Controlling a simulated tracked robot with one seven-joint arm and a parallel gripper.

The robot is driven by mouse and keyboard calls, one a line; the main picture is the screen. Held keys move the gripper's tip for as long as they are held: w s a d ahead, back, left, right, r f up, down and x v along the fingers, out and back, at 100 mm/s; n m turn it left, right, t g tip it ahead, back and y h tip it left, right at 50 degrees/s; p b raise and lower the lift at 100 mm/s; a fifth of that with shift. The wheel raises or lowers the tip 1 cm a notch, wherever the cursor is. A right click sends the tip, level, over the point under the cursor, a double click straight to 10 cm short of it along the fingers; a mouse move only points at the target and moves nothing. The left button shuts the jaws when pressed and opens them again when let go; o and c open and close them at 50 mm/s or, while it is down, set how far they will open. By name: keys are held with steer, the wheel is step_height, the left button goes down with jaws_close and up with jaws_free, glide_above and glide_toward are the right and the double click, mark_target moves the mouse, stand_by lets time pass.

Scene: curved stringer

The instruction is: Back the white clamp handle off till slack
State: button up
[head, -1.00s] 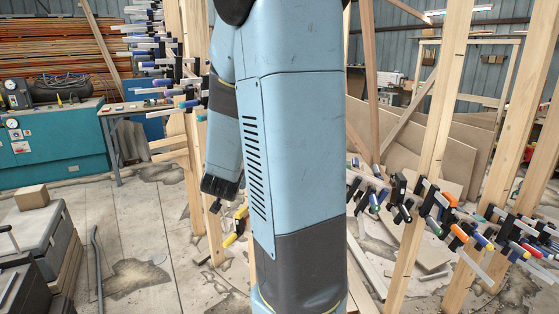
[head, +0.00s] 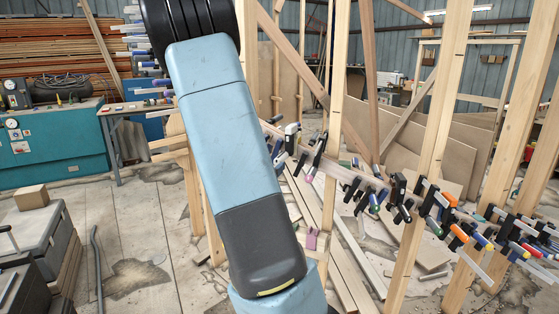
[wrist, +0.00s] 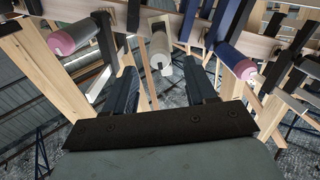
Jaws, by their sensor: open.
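The white clamp handle (wrist: 160,50), a pale grey-white cylinder seen nearly end-on, is at the top middle of the wrist view. My gripper (wrist: 160,76) is open, with two dark fingers pointing towards it. In the picture the handle lies between the fingertips, seemingly a little beyond them; I see no contact. A wooden stringer (wrist: 135,18) crosses behind the clamps. In the head view my arm hides the gripper, and I cannot make out the white handle there.
A pink handle (wrist: 68,38) is left of the white one, and a dark blue handle with a pink end (wrist: 235,60) is right of it. In the head view several clamps (head: 375,192) line the curved stringer among upright timber posts (head: 425,150).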

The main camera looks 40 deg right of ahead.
mark_target(280, 159)
steer(key=x, duration=0.8)
steer(key=shift+a, duration=0.1)
jaws_close()
stand_by(0.4)
